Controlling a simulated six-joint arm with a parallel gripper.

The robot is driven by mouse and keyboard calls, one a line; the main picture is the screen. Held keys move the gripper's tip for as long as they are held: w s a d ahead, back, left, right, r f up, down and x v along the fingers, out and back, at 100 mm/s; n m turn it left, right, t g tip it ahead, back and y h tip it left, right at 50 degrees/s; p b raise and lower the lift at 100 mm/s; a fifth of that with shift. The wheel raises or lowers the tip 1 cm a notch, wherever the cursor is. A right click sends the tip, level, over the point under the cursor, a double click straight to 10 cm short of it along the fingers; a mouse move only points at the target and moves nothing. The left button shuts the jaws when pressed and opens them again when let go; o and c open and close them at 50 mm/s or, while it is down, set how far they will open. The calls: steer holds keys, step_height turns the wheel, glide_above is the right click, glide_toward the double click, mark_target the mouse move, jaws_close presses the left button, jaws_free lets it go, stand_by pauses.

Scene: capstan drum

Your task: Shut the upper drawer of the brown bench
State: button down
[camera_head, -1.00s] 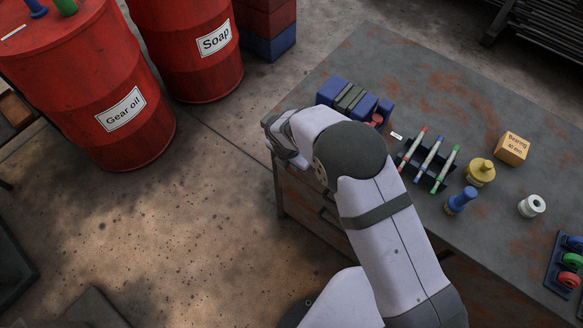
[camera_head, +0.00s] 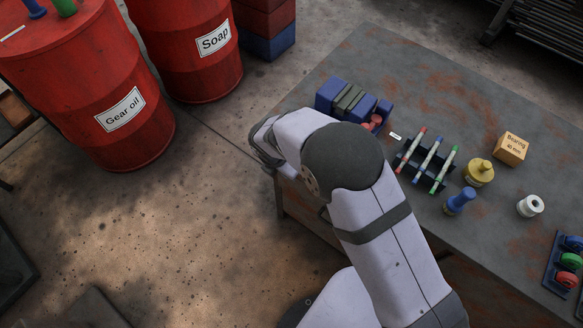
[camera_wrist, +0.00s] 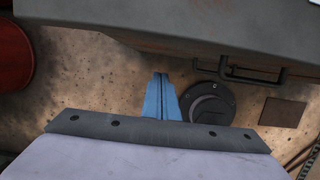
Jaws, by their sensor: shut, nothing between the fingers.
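The bench (camera_head: 330,75) has a grey top with rust-brown patches. Its front face (camera_head: 312,215) is partly hidden behind my arm in the head view. In the wrist view the bench's edge (camera_wrist: 200,30) crosses the top, with a dark bar handle (camera_wrist: 252,74) below it at right. Which drawer the handle belongs to, and how far that drawer stands out, I cannot tell. My gripper (camera_wrist: 160,78) shows as two blue fingers held together, empty, apart from the handle and to its left in the picture. The head view hides the fingers behind my wrist.
Red drums marked Gear oil (camera_head: 125,115) and Soap (camera_head: 205,60) stand left of the bench. Blue and green blocks (camera_head: 352,98), a pen rack (camera_head: 425,160), bottles and a Bearing box (camera_head: 511,148) stand on top. The floor before the bench is open.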

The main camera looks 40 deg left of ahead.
steer(key=v, duration=0.7)
steer(key=shift+s+d+r+b, duration=0.15)
steer(key=shift+s+r+b, duration=0.1)
steer(key=shift+b, duration=0.2)
steer(key=shift+w, duration=0.1)
steer(key=s+d+f+m+g+h, duration=0.15)
steer(key=s+d+m, duration=0.25)
steer(key=d+m, duration=0.5)
steer(key=s+d+f+m+g+h, duration=0.15)
steer(key=s+d+m, duration=0.25)
steer(key=d+m, duration=0.5)
steer(key=w+d+r+m+y+p, duration=0.1)
steer(key=w+d+r+m, duration=0.2)
steer(key=d+m, duration=0.3)
steer(key=w+d+r+m+y+p, duration=0.1)
steer(key=w+d+r+m, duration=0.1)
steer(key=d+r+m, duration=0.4)
steer(key=w+d+r+m+y+p, duration=0.1)
steer(key=w+d+r+m, duration=0.2)
steer(key=d, duration=1.1)
steer(key=shift+w+r+m, duration=0.3)
steer(key=shift+r+m, duration=0.5)
steer(key=shift+m, duration=0.7)
